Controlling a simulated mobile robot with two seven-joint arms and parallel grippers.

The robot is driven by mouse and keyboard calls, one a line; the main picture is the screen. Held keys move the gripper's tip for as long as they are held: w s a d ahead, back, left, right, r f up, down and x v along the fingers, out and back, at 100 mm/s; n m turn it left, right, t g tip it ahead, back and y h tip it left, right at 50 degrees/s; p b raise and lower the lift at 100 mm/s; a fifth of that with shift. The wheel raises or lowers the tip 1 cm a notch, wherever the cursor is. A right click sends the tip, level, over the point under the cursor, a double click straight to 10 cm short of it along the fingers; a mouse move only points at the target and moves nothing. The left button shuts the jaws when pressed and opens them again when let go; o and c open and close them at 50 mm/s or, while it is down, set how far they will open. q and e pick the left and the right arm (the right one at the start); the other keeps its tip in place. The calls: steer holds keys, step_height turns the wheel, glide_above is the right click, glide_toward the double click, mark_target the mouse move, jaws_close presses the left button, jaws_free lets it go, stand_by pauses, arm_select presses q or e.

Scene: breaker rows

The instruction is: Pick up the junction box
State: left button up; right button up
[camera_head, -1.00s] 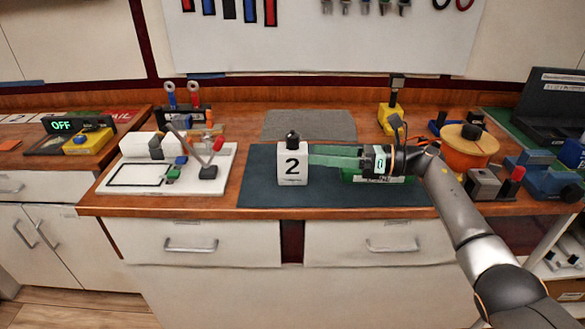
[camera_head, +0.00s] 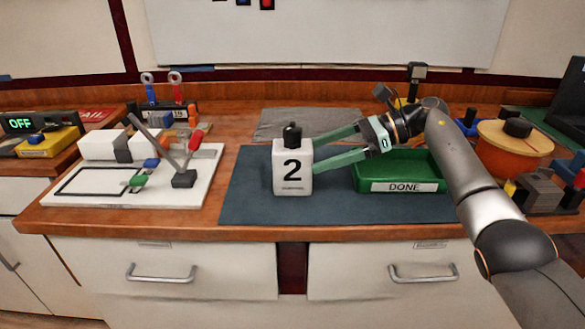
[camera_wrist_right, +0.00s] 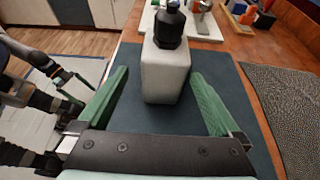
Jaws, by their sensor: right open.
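The junction box appears to be the white block (camera_head: 293,168) marked "2", with a black knob on top. It stands upright on the dark blue mat (camera_head: 245,190) and also fills the upper middle of the right wrist view (camera_wrist_right: 165,75). My right gripper (camera_head: 322,152) is open, with green fingers at the box's right side in the head view. In the wrist view its fingers (camera_wrist_right: 160,78) lie left and right of the box, with gaps showing. My left gripper (camera_wrist_right: 72,88) seems to show small at the wrist view's left; its jaw state is unclear.
A green tray (camera_head: 405,187) labelled "DONE" sits on the mat right of the box, below my right gripper. A white board with a lever switch (camera_head: 190,165) is to the left. A grey mat (camera_head: 305,125) lies behind. An orange spool (camera_head: 513,145) stands at right.

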mark_target(293, 161)
steer(key=x, duration=0.7)
steer(key=shift+w, duration=0.3)
jaws_close()
steer(key=shift+r, duration=0.1)
stand_by(0.4)
